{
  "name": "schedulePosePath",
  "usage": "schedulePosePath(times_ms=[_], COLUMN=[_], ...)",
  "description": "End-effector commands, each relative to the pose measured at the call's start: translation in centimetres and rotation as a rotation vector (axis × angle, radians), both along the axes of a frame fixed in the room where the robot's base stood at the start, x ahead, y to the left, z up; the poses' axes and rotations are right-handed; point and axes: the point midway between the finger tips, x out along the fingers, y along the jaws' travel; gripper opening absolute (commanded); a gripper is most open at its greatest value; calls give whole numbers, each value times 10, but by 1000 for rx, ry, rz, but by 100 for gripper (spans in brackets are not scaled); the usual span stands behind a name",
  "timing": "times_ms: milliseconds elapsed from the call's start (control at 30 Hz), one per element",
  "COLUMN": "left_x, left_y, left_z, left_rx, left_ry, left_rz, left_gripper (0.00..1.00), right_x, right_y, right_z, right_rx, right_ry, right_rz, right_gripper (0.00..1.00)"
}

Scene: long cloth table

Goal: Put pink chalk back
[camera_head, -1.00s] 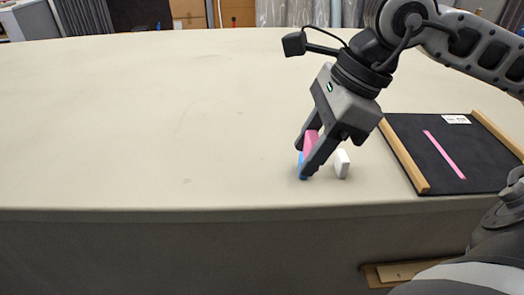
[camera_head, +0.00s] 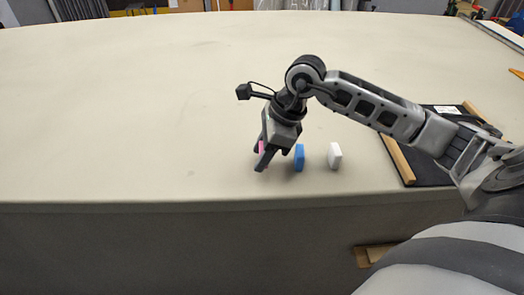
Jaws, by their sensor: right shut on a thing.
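A pink chalk (camera_head: 262,147) is between the fingers of my right gripper (camera_head: 261,158), low at the cloth table. Most of the chalk is hidden by the fingers. A blue chalk (camera_head: 299,158) stands upright just right of the gripper, and a white chalk (camera_head: 335,156) stands upright further right. My right gripper is shut on the pink chalk; whether the chalk touches the table I cannot tell. My left gripper is not in view.
A dark board (camera_head: 430,173) with wooden side rails (camera_head: 399,160) lies at the right, partly covered by my right arm. The table (camera_head: 130,110) is clear to the left and behind. Its front edge runs close in front of the chalks.

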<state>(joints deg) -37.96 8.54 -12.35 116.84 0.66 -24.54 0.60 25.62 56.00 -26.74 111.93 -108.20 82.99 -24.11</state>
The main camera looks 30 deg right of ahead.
Motion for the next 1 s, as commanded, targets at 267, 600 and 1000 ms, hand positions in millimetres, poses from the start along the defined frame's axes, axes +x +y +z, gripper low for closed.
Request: schedulePosePath(times_ms=[267, 600, 1000], left_x=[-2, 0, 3], left_y=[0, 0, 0], left_z=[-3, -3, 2], left_rx=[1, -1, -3], left_ry=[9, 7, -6], left_rz=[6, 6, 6], left_gripper=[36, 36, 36], right_x=[0, 0, -2], right_y=[0, 0, -6], right_z=[-10, -13, 5], right_rx=[1, 1, -1], right_ry=[-3, -2, -6], right_rz=[-1, -1, -2], right_gripper=[15, 61, 61])
